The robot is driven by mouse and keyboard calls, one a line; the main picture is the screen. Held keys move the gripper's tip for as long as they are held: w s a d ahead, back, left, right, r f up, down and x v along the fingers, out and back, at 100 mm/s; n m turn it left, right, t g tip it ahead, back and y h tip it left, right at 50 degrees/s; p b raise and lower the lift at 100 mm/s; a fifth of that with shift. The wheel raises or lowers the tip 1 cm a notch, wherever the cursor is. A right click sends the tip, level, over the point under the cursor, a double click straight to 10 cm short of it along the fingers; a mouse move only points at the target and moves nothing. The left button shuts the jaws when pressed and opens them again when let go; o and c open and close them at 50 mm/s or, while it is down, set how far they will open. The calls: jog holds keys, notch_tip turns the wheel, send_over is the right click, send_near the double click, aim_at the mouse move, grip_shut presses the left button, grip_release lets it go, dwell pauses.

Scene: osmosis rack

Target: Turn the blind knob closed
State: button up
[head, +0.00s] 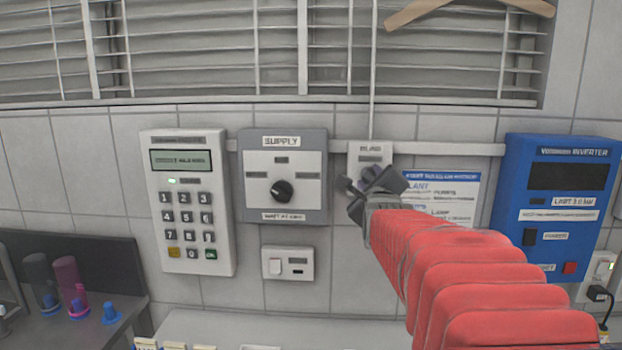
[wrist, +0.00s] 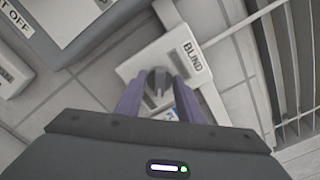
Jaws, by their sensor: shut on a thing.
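The blind control (head: 371,153) is a small white box on the tiled wall, labelled BLIND, below the window blind. It also shows in the wrist view (wrist: 139,65), where its dark round knob (wrist: 158,78) sits between the fingertips. My gripper (wrist: 158,88) is shut on the knob, one purple finger on each side. In the head view my gripper (head: 362,186) reaches the lower part of the box and hides the knob.
Left of the box are the SUPPLY switch (head: 283,176), a keypad (head: 187,203) and a small switch plate (head: 287,263). A blue inverter (head: 553,193) is at right, with a notice (head: 441,192) between. The blind (head: 200,60) hangs above. A bench (head: 110,305) stands lower left.

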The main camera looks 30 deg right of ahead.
jog(key=n, duration=0.3)
jog(key=shift+w+a+n, duration=0.1)
jog(key=shift+a+n, duration=0.15)
jog(key=shift+n, duration=0.05)
jog(key=n, duration=0.3)
jog(key=shift+f+n, duration=0.15)
jog(key=shift+n, duration=0.25)
jog(key=n, duration=0.3)
jog(key=shift+f+n, duration=0.2)
jog(key=shift+n, duration=0.1)
jog(key=n, duration=0.3)
jog(key=shift+f+n, duration=0.2)
jog(key=shift+n, duration=0.1)
jog(key=n, duration=0.6)
jog(key=shift+d+f, duration=0.15)
jog(key=shift+f, duration=0.15)
jog(key=n, duration=0.5)
jog(key=shift+s+d+f+n, duration=0.1)
jog(key=shift+s+d+n, duration=0.15)
jog(key=shift+n, duration=0.15)
